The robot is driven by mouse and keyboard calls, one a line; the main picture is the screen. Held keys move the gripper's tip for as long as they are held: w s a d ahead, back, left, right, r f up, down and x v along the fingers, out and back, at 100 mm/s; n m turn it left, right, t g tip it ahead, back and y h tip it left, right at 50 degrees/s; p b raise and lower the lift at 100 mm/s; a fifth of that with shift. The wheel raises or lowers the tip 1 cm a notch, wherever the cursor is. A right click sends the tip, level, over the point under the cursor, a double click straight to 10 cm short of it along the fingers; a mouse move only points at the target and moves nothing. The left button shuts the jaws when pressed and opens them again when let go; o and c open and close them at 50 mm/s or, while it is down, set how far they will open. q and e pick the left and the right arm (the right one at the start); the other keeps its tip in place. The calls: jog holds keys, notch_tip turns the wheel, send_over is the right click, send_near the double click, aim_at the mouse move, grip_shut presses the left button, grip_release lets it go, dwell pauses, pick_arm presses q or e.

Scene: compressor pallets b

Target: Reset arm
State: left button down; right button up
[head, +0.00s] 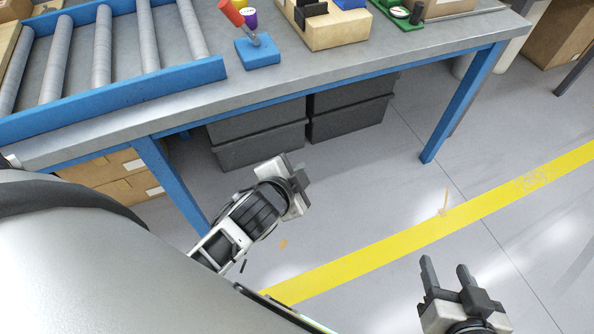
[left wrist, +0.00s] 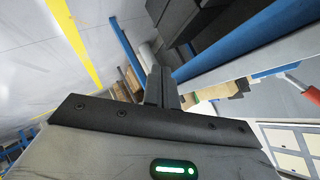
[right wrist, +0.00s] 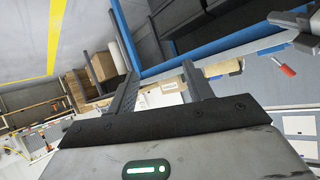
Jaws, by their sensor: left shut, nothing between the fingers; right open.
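My left gripper (head: 297,178) hangs in front of the workbench, below the height of its top, with dark bins behind it in the head view. Its fingers are together with nothing between them, as the left wrist view (left wrist: 162,88) also shows. My right gripper (head: 447,272) is at the lower right of the head view, over the open floor. Its two fingers stand apart and the gap is empty, which also shows in the right wrist view (right wrist: 158,85). Neither gripper touches anything that I can see.
The grey workbench (head: 330,85) has blue legs and carries a roller conveyor (head: 100,50), a blue tool stand (head: 257,52) and a wooden block (head: 330,32). Dark bins (head: 255,135) and cardboard boxes (head: 115,180) stand below.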

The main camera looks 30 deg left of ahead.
dwell(0.4)
pick_arm(q)
jog(key=s+d+n+h, duration=0.4)
jog(key=s+n, duration=0.2)
jog(key=s, duration=0.2)
jog(key=shift+s+f+n+g, duration=0.25)
jog(key=shift+s+n+g, duration=0.05)
jog(key=shift+s+n, duration=0.1)
pick_arm(e)
jog(key=shift+g+h, duration=0.3)
jog(key=shift+g, duration=0.2)
jog(key=f, duration=0.4)
jog(key=shift+d+f, duration=0.25)
jog(key=shift+d, duration=0.05)
